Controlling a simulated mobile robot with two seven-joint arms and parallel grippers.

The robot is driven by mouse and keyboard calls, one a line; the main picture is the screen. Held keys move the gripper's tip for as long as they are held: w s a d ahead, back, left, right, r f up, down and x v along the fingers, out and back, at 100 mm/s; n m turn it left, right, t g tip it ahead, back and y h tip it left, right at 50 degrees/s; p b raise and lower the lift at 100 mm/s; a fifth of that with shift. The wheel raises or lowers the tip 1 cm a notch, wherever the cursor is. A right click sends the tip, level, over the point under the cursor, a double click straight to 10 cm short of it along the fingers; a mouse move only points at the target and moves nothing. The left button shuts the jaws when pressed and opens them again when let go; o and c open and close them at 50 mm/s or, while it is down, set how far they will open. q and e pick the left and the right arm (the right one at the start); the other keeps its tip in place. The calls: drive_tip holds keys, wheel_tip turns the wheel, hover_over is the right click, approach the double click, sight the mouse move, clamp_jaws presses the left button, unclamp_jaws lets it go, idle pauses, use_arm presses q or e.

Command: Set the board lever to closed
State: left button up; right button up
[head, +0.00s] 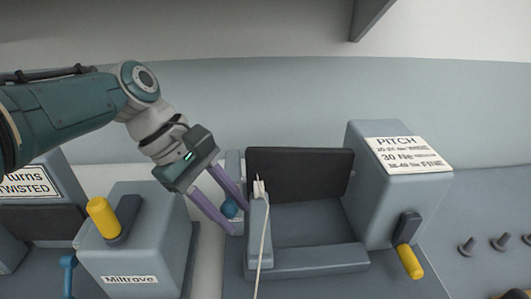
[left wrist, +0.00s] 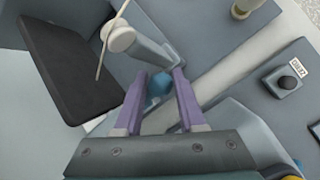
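The board lever shows as a blue ball knob (head: 229,208) at the left side of the tray station, beside the black upright board (head: 300,174). My left gripper (head: 237,219) reaches down from the upper left with its two purple fingers apart, one on each side of the knob. In the left wrist view the knob (left wrist: 159,85) sits between the fingers (left wrist: 160,74), with little room beside it; I cannot tell whether they touch it. The lever's arm is mostly hidden. The black board (left wrist: 70,70) also shows there. My right gripper is in neither view.
A grey post with a pale thread (head: 258,212) stands close right of my fingers. A box with a yellow handle (head: 101,217) is at left, with another blue lever (head: 68,263) beside it. The PITCH box (head: 385,195) has a yellow crank (head: 410,261).

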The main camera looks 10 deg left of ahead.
use_arm(q)
drive_tip(key=o, duration=0.4)
drive_tip(key=shift+r, duration=0.15)
drive_tip(key=p+v, duration=0.3)
drive_tip(key=v, duration=0.6)
drive_tip(key=shift+a+r, duration=0.2)
drive_tip(key=shift+r, duration=0.1)
